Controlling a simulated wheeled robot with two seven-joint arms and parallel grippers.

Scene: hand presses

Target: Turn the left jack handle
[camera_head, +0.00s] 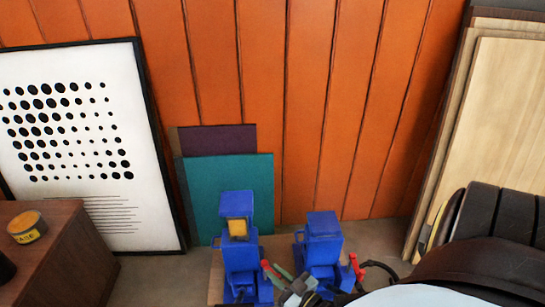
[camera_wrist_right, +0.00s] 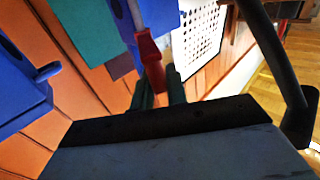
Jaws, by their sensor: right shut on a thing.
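The left jack (camera_head: 238,258) is a blue upright block with a yellow patch near its top. Its red handle (camera_head: 267,268) points toward the right jack. My right gripper (camera_head: 282,272) reaches in from the lower right and is at this handle. In the right wrist view, the red handle (camera_wrist_right: 148,52) runs from the blue body of the left jack (camera_wrist_right: 158,14) down between the green fingertips (camera_wrist_right: 158,92). The fingers are shut on it. My left gripper is in neither view.
The right jack (camera_head: 320,245), also blue, stands close beside, with its own red handle (camera_head: 357,268) near my right arm. A brown box (camera_head: 62,250) with a yellow tape roll (camera_head: 27,227) is at left. Panels and a framed poster (camera_head: 90,150) lean against the orange wall.

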